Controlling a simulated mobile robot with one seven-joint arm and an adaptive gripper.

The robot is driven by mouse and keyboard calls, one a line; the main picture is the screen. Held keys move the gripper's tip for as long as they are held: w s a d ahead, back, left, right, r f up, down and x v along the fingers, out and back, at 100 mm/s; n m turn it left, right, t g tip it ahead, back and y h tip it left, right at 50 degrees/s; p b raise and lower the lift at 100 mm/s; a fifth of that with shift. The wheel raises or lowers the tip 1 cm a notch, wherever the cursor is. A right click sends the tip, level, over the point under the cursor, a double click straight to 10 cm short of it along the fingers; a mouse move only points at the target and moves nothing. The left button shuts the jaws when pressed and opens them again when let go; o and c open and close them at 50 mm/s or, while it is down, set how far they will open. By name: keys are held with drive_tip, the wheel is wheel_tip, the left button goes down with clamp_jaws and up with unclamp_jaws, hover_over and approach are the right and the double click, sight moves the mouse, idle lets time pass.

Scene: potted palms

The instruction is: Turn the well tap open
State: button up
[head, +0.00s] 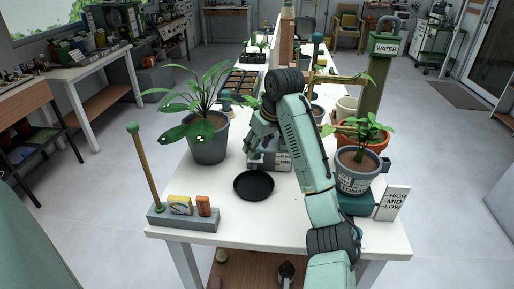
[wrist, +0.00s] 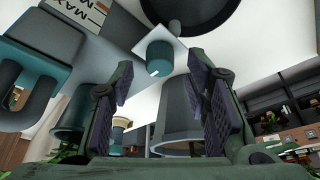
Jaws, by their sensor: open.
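The well tap looks like a teal round knob (wrist: 160,57) with a white pointer mark on a pale square plate, in the wrist view. It sits between and just beyond the fingertips of my open gripper (wrist: 164,78); I see no contact. A grey box (wrist: 100,25) with a MAX scale is beside it. In the head view my gripper (head: 257,138) hangs over the grey box (head: 268,163), whose label is partly hidden by my arm. The knob cannot be made out there.
A black dish (head: 254,186) lies in front of the box. A potted palm (head: 208,146) stands at left and another grey pot (head: 357,171) at right. A grey tray (head: 183,217) with an upright stick is at front left. The front middle of the table is clear.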

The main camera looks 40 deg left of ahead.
drive_tip(key=shift+x, duration=0.85)
drive_tip(key=shift+c, duration=0.3)
clamp_jaws()
